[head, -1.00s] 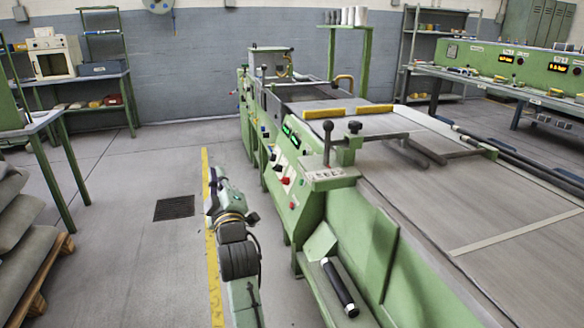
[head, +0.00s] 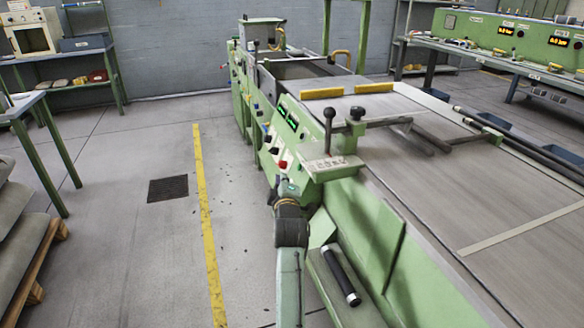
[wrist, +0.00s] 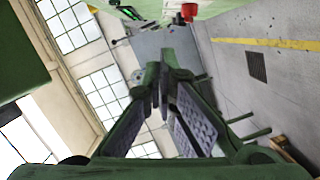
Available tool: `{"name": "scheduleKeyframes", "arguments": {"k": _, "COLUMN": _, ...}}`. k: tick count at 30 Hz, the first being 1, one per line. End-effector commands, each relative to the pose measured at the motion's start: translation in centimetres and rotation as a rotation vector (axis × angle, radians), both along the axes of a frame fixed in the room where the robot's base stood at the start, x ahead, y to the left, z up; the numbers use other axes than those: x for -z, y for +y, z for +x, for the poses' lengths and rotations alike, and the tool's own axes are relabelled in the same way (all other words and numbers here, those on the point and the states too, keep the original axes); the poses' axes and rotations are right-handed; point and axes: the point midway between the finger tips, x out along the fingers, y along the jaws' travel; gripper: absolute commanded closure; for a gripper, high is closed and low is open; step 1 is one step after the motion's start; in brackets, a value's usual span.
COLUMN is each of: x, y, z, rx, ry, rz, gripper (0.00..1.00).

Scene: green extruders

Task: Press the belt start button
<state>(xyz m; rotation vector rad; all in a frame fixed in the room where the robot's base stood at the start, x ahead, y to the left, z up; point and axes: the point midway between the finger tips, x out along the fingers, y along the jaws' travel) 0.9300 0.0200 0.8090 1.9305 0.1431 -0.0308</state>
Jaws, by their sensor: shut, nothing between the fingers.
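The green belt machine (head: 345,205) has a sloped control panel (head: 268,158) on its left side. A red button (head: 283,165) sits low on the panel, with black knobs (head: 274,151) behind it and lit green displays (head: 287,117) above. I cannot tell which control is the belt start button. My gripper (head: 286,187) is just in front of the panel, below the red button, and my wrist partly hides it. In the wrist view my gripper (wrist: 160,75) is shut and empty. The red button (wrist: 189,11) shows at the top edge there, apart from the fingertips.
A lever with a black ball (head: 329,113) stands on the machine's corner, right of the panel. A black roller (head: 341,276) lies on a lower ledge right of my arm. Open floor with a yellow line (head: 205,210) and a drain grate (head: 168,189) is to the left.

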Motion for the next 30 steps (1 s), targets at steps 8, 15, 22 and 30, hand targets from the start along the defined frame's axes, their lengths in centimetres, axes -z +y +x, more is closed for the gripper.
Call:
{"name": "scheduleKeyframes", "arguments": {"k": 8, "x": 0.0, "y": 0.5, "z": 5.1, "rx": -0.001, "ry": 0.001, "rz": 0.001, "gripper": 1.00}}
{"name": "scheduleKeyframes", "arguments": {"k": 15, "x": 0.5, "y": 0.8, "z": 9.2, "rx": 0.000, "ry": 0.000, "rz": 0.002, "gripper": 1.00}}
{"name": "scheduleKeyframes", "arguments": {"k": 22, "x": 1.8, "y": -2.2, "z": 9.8, "rx": 0.001, "ry": 0.000, "rz": 0.002, "gripper": 1.00}}
{"name": "scheduleKeyframes", "arguments": {"k": 30, "x": 2.2, "y": -2.8, "z": 10.0, "rx": 0.000, "ry": -0.001, "rz": 0.001, "gripper": 1.00}}
